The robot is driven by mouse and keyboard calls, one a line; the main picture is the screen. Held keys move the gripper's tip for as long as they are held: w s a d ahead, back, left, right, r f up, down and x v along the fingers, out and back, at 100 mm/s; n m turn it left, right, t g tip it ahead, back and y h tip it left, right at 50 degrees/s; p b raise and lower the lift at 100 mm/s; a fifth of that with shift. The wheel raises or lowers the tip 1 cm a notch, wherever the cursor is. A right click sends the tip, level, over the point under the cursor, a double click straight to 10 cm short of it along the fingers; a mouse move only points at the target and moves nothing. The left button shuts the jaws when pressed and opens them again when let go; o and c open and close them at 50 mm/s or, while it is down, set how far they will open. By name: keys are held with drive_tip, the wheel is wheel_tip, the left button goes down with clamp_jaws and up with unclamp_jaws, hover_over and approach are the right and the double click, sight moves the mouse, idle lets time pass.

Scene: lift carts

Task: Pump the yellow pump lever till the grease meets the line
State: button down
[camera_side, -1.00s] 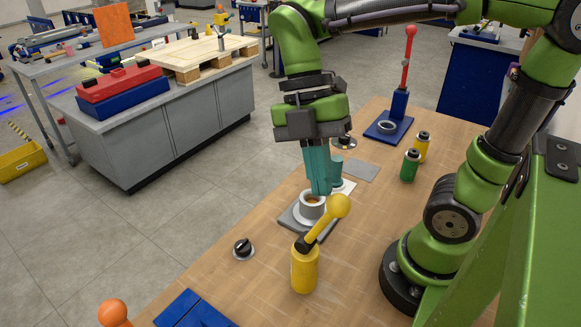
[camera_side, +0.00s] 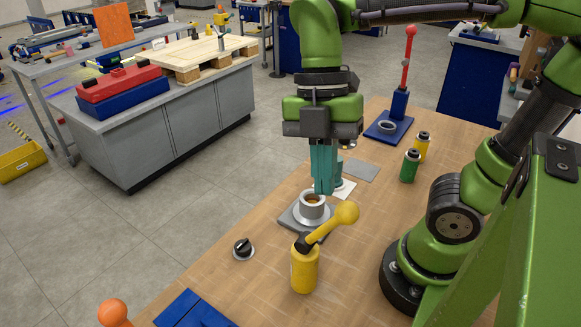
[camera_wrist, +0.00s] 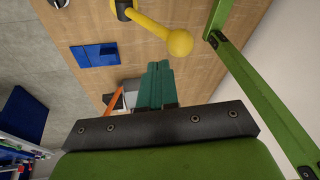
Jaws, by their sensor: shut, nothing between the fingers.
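The yellow pump lever (camera_side: 332,223) slopes up to the right from its yellow pump body (camera_side: 304,271) and ends in a round knob. In the wrist view the lever's knob (camera_wrist: 178,42) shows just beyond my fingertips. The grey cup (camera_side: 311,212) stands on a grey plate behind the pump, with a little orange-yellow grease (camera_side: 311,200) inside. Its line cannot be made out. My gripper (camera_side: 325,190) has teal fingers, shut and empty, pointing down at the cup's far side in the picture, behind the lever. The fingertips also show in the wrist view (camera_wrist: 159,66). I see no clear contact with the lever.
A black knob (camera_side: 243,249) lies left of the pump. Green (camera_side: 409,167) and yellow (camera_side: 423,147) canisters stand to the right. A red lever on a blue base (camera_side: 388,131) is at the back. A blue panel (camera_side: 193,310) and orange ball (camera_side: 113,313) are in front.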

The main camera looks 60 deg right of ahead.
drive_tip(key=w+a+v, duration=0.1)
drive_tip(key=w+v, duration=0.1)
drive_tip(key=v, duration=1)
drive_tip(key=d+f+m+t, duration=0.4)
drive_tip(key=f+m+t, duration=0.1)
drive_tip(key=m, duration=0.7)
drive_tip(key=w+d+f+m+t, duration=0.1)
drive_tip(key=d+f+m+t, duration=0.3)
drive_tip(key=f+m, duration=0.4)
drive_tip(key=m, duration=0.4)
drive_tip(key=shift+w+d+f+m+t+h, duration=0.15)
drive_tip(key=shift+w+f+m+t+h, duration=0.15)
drive_tip(key=shift+t+h, duration=0.1)
drive_tip(key=c, duration=1.8)
unclamp_jaws()
